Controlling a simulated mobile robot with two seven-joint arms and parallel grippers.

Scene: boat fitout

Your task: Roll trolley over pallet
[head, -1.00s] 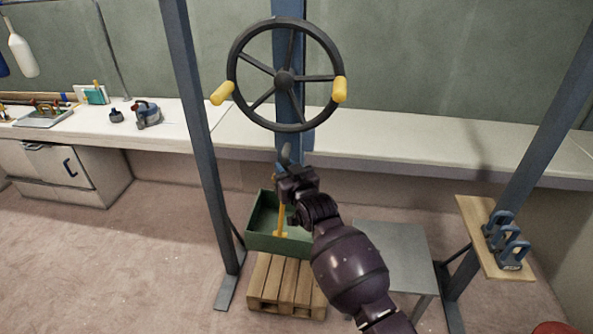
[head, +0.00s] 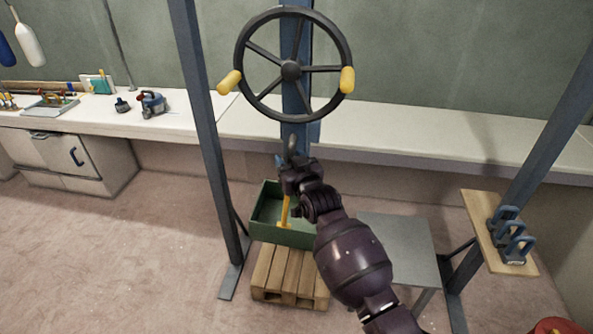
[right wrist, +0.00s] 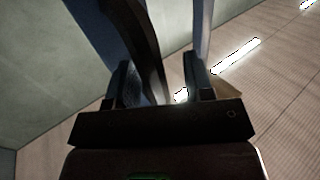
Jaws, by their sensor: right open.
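The pallet (head: 288,275) is a small wooden one on the floor, with a green open crate (head: 268,238) on it. A yellow upright piece (head: 285,212) stands in the crate. A black handwheel (head: 291,70) with two yellow handles hangs above, in front of a blue beam. I cannot make out the trolley itself. A grey hook-like piece (head: 292,145) is just above my right gripper (head: 292,162). In the right wrist view, the open fingers of that gripper (right wrist: 160,80) stand either side of a dark curved bar (right wrist: 146,45); contact is unclear. My left gripper is out of view.
Blue frame posts stand left (head: 208,130) and right (head: 535,150) of the pallet. A grey table (head: 400,245) is right of the pallet. A wooden board (head: 485,225) with blue shackle-like parts is at the right post. A long white bench (head: 400,150) runs behind.

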